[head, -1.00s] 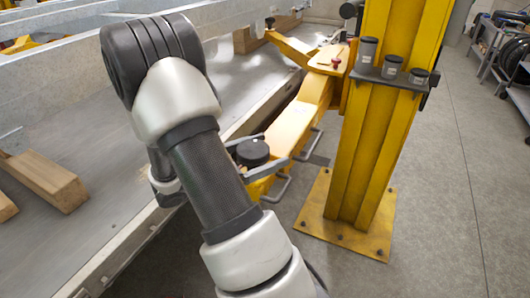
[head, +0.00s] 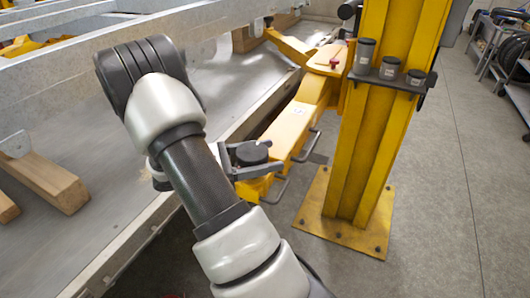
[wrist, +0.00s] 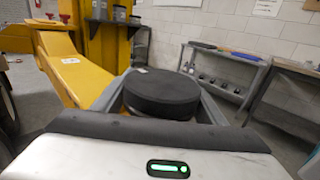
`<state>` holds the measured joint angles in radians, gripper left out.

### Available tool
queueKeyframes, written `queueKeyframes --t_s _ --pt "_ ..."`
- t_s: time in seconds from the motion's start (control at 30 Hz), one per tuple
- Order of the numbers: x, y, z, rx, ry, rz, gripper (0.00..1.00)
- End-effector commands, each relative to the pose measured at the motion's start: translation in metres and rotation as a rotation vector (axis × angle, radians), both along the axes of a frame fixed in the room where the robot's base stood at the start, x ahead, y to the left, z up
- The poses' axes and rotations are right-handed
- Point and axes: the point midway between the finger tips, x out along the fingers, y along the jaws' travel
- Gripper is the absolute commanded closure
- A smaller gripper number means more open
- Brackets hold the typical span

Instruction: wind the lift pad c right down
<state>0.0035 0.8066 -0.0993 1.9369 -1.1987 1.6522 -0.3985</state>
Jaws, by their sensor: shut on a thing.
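The lift pad, a black round disc (head: 252,153), sits at the end of a yellow lift arm (head: 290,128) beside the trailer bed. In the wrist view the pad (wrist: 162,91) fills the space just ahead of my palm. My gripper (head: 258,156) is shut on the pad, with one grey finger along each side of its rim. In the wrist view the fingers of my gripper (wrist: 160,82) flank the disc. The pad's screw and underside are hidden, and no letter on it is readable.
The yellow post (head: 375,130) on its bolted base stands right of the pad, with a small shelf of dark cups (head: 390,75). The trailer bed (head: 100,150) with wooden blocks (head: 50,183) lies left.

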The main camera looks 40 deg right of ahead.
Motion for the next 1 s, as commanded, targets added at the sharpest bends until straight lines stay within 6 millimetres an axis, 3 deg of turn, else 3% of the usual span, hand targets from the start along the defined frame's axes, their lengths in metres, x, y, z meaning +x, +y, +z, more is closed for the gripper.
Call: queueKeyframes --t_s 0.13,0.17,0.27,0.67,0.77,1.0 --pt "0.000 0.000 0.000 0.000 0.001 0.002 0.57" --pt "0.000 0.000 0.000 0.000 0.001 0.002 0.31" --pt "0.000 0.000 0.000 0.000 0.000 0.003 0.16" --pt "0.005 0.008 0.001 0.000 0.000 0.006 0.16" --pt "0.011 0.022 0.001 -0.001 0.000 0.007 0.16" --pt "0.036 0.074 0.001 0.000 0.000 0.007 0.16"
